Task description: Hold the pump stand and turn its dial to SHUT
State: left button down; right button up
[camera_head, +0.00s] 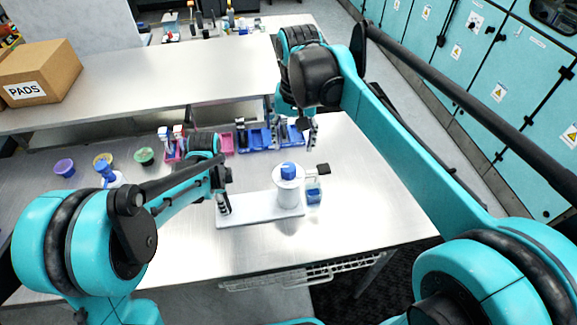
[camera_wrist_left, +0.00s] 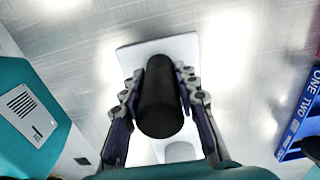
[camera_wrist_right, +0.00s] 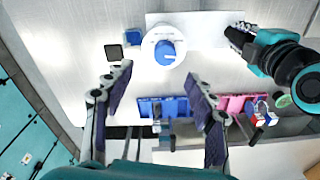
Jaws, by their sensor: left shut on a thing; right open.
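The pump stand has a white base plate (camera_head: 258,211), a white round housing (camera_head: 287,190) and a blue dial (camera_head: 288,169) on top. The dial (camera_wrist_right: 166,53) also shows from above in the right wrist view; I cannot read any marking on it. A black upright post (camera_wrist_left: 160,98) rises from the plate's left part. My left gripper (camera_wrist_left: 159,82) is shut on this post, one finger on each side; it also shows in the head view (camera_head: 222,200). My right gripper (camera_wrist_right: 158,82) is open and empty, above the table behind the dial and apart from it.
Blue trays (camera_head: 260,139) and a pink tray (camera_head: 227,144) lie behind. Coloured cups (camera_head: 145,157) stand at the left. The table's front right is clear.

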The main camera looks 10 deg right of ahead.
aim_at(289, 167)
jog(key=shift+g, duration=0.4)
jog(key=f, duration=0.4)
jog(key=w+f, duration=0.1)
jog(key=f, duration=0.2)
jog(key=a+f, duration=0.1)
jog(key=f, duration=0.3)
jog(key=shift+w+f, duration=0.25)
jog(key=shift+f, duration=0.1)
jog(key=shift+c, duration=0.2)
jog(key=c, duration=1.1)
